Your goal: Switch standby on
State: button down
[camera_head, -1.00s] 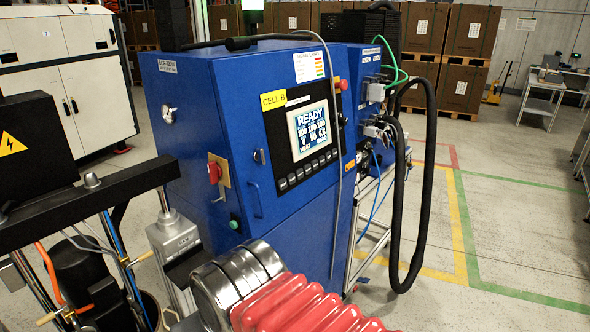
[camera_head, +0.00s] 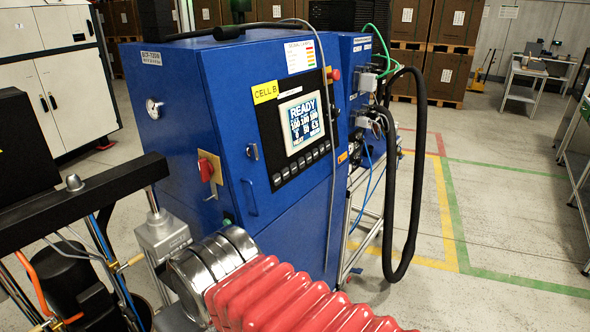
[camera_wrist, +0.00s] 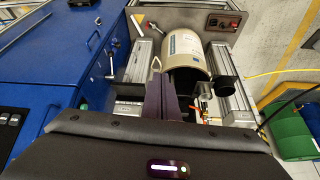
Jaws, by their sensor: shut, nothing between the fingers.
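The blue drum-pump cabinet (camera_head: 285,205), marked CELL B, stands in the middle of the head view. Its lit display (camera_head: 303,123) reads READY above several figures too small to read surely. A row of dark buttons (camera_head: 301,166) lies below the display; their labels are not legible, so I cannot tell which is standby. My gripper (camera_wrist: 172,95) shows in the wrist view as dark fingers, shut and empty. It points toward the drum press, with the cabinet to its left, and appears apart from the panel. I cannot make out my gripper in the head view.
A red rotary switch (camera_head: 206,170) is on the cabinet's left side. A black hose (camera_head: 418,170) loops out at right. In the wrist view, a pale drum (camera_wrist: 183,52) stands between silver columns (camera_wrist: 140,62).

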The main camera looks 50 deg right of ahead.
aim_at(293, 168)
jog(key=w+d+f+m+h, duration=0.1)
jog(key=d+f+h, duration=0.25)
jog(key=d, duration=1.05)
jog(key=w+d+f+t+h, duration=0.15)
jog(key=d+f, duration=0.25)
jog(key=d, duration=1.1)
jog(key=w+d+f+m+h, duration=0.1)
jog(key=w+d+f+h, duration=0.2)
jog(key=d, duration=1.1)
jog(key=d+r+n+t+h, duration=0.3)
jog(key=d+r+n+t, duration=0.15)
jog(key=d, duration=0.25)
notch_tip(293, 168, up, 10)
jog(key=w+a+n+t, duration=0.2)
jog(key=n+t, duration=0.4)
jog(key=n, duration=0.1)
jog(key=shift+a+f+t, duration=0.15)
jog(key=shift+f+t, duration=0.1)
jog(key=shift+t, duration=0.15)
jog(key=shift+w, duration=0.15)
jog(key=w+f, duration=0.1)
jog(key=w, duration=0.7)
jog(key=shift+w+a+f, duration=0.2)
jog(key=shift+a+f, duration=0.15)
jog(key=shift+a, duration=0.05)
